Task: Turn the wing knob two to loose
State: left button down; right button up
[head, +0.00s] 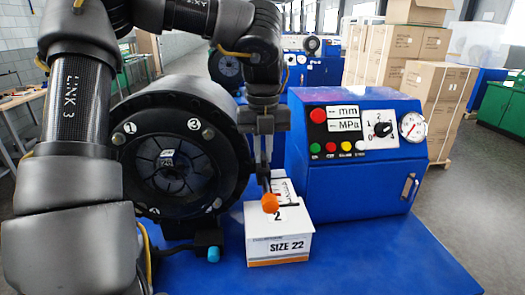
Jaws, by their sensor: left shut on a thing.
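An orange wing knob (270,203) shows just above a white label marked 2, in front of the blue control cabinet. My left gripper (266,188) reaches down from above, and its narrow fingers are shut on the orange knob. The fingers and a white card with dark print behind them partly hide how the knob is mounted and which way its wings point. My right gripper is not in view.
A white SIZE 22 box (279,249) stands directly below the knob on the blue table (350,265). The round black crimper head (228,150) is left of the gripper. The blue control cabinet (350,190) is close on the right. A teal knob (213,254) sits low at left.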

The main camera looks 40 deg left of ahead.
aim_at(263, 155)
pick_arm(q)
jog(key=shift+w+r, duration=0.1)
jog(key=c, duration=1.5)
grip_release()
notch_tip(263, 155, up, 11)
jog(key=p, duration=0.3)
jog(key=shift+p, duration=0.35)
